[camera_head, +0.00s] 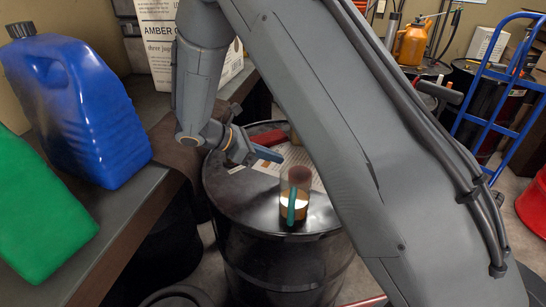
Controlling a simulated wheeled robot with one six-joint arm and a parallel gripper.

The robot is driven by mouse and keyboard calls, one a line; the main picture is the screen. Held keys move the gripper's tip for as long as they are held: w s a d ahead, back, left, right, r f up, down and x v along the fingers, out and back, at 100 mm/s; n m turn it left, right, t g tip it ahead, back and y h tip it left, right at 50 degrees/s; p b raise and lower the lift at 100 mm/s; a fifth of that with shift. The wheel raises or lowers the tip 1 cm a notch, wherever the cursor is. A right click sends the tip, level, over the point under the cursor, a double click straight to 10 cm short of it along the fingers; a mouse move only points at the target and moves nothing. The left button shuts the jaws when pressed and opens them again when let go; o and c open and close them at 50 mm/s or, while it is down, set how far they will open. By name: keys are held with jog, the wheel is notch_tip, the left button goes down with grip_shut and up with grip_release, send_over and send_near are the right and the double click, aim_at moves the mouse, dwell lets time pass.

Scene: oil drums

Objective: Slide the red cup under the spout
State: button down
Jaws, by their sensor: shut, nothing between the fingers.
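A small cup-like object (294,200) stands upright on the black drum's lid (245,195). Its upper part is dull red-brown, its lower part is amber, and a teal strip runs down its front. I cannot tell whether this is the red cup alone or several things overlapping. My gripper (272,154) is shut and empty above the lid, to the upper left of this object and seemingly apart from it. I cannot make out a spout; my arm hides much of the right side of the drum.
A bench (140,200) at left carries a blue jug (75,105), a green jug (40,220) and a white printed box (158,40). Behind at right are a blue hand truck (487,122), an orange container (411,45) and dark drums. The lid's left front is clear.

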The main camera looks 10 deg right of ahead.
jog(key=shift+r+p, duration=0.8)
jog(key=shift+r, duration=0.05)
jog(key=a+b, duration=0.1)
jog(key=a, duration=0.2)
jog(key=s+a+b, duration=0.1)
jog(key=a+b, duration=0.1)
jog(key=a, duration=0.2)
jog(key=a+b, duration=0.1)
jog(key=a, duration=0.3)
jog(key=shift+s+a+f+b, duration=0.15)
jog(key=shift+s+a+b, duration=0.1)
jog(key=shift+b, duration=0.1)
jog(key=shift+a, duration=0.25)
